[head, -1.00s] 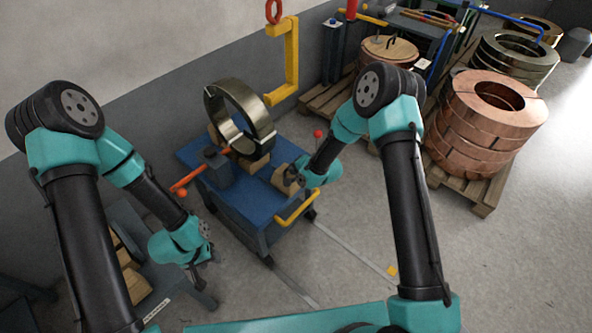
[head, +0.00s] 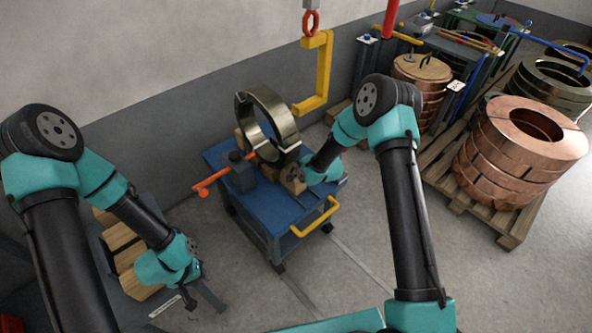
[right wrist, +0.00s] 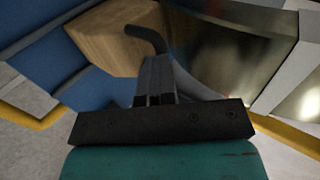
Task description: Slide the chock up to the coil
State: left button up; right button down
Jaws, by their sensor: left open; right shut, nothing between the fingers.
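The coil (head: 283,128), a dark shiny metal ring, stands upright on a blue cart (head: 262,214). The chock (head: 291,180), a wooden block, sits on the cart top at the coil's near right foot. From the head view I cannot tell whether they touch. My right gripper (head: 301,174) is shut and empty, at the chock's right side. In the right wrist view the gripper (right wrist: 153,75) points at the wooden block (right wrist: 108,38), with the coil's metal (right wrist: 225,55) close on the right. My left gripper (head: 191,300) is open and empty, left of the cart.
A clamp with an orange handle (head: 211,185) is on the cart's left. A yellow hook (head: 322,75) hangs behind the coil. A yellow handle (head: 315,217) is on the cart's near side. Wooden blocks (head: 125,250) lie at the left. Copper coils (head: 515,160) stand on a pallet at the right.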

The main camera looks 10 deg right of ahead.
jog(key=shift+d, duration=0.1)
jog(key=shift+s+d, duration=0.1)
jog(key=shift+s, duration=0.1)
jog(key=f+v, duration=0.1)
jog(key=v, duration=1.2)
jog(key=shift+s+d, duration=0.25)
jog(key=shift+s, duration=0.2)
jog(key=s+f+n+g, duration=0.4)
jog(key=s+f+n, duration=0.1)
jog(key=s, duration=0.7)
jog(key=s+f+n+g+h, duration=0.1)
jog(key=s+f+n+g, duration=0.3)
jog(key=s, duration=0.9)
jog(key=shift+s+d+f+n, duration=0.25)
jog(key=shift+s+f+n, duration=0.1)
jog(key=shift+n, duration=0.15)
